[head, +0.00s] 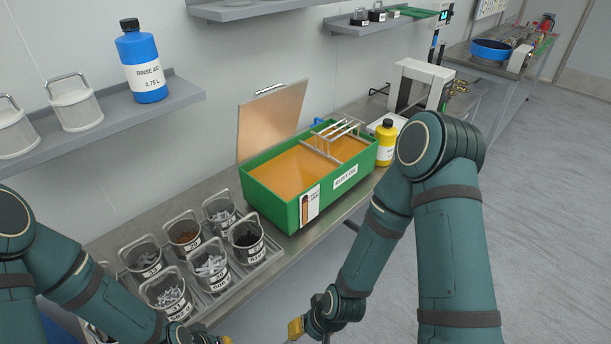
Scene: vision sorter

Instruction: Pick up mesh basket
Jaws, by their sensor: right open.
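Several mesh baskets with wire handles and labels stand in a metal tray on the bench, lower left. One holds dark parts (247,243), one brown parts (185,240), and others, such as the front one (168,299), hold grey parts. I cannot tell which basket is meant. My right gripper (297,327), with a yellow fingertip, is open at the bottom edge, apart from the baskets. Only a yellow tip of my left gripper (227,340) shows there.
A green tank (270,205) of orange liquid, with its lid raised and a wire rack (335,140) over it, stands right of the tray. A yellow bottle (386,146) is behind its right end. A blue bottle (142,66) stands on the shelf. The floor at right is clear.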

